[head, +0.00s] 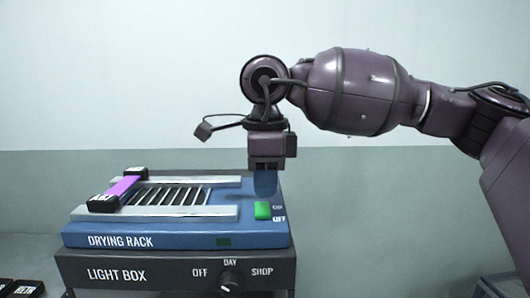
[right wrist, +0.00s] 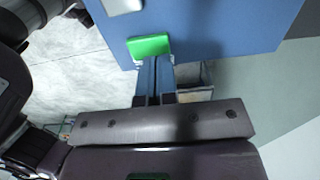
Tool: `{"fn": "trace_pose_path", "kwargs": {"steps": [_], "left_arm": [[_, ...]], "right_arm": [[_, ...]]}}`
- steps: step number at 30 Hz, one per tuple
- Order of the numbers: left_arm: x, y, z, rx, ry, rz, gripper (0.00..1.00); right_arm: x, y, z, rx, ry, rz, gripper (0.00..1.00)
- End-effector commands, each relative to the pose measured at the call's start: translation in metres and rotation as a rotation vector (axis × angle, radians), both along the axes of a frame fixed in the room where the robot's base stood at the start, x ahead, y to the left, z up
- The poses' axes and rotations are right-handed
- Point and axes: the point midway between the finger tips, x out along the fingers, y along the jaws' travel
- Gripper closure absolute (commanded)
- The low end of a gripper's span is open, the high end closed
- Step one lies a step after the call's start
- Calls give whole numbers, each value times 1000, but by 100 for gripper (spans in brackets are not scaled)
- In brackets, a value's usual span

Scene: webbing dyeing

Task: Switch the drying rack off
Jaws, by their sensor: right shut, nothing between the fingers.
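The blue drying rack (head: 180,240) has a green switch (head: 263,211) at its right front corner, beside small labels; the lower label reads OFF. I cannot tell which way the switch is set. In the right wrist view the shut fingertips (right wrist: 154,62) are close to the green switch (right wrist: 149,46); contact cannot be told. My left gripper is out of view.
A purple webbing strip (head: 124,188) with black end clamps lies across the rack's left rails. The rack stands on a dark light box (head: 170,270) with a front knob (head: 230,283). Black labelled pieces (head: 27,288) lie at lower left. A plain wall is behind.

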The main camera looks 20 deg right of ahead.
Motion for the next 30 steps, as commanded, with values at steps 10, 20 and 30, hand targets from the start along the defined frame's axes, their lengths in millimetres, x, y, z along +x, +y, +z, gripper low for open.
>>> {"fn": "trace_pose_path", "kwargs": {"steps": [10,20,30], "left_arm": [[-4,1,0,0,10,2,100],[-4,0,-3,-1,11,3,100],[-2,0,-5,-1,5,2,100]], "right_arm": [[0,0,-17,1,0,0,100],[0,0,-18,1,0,1,100],[1,0,-22,-1,1,2,100]]}}
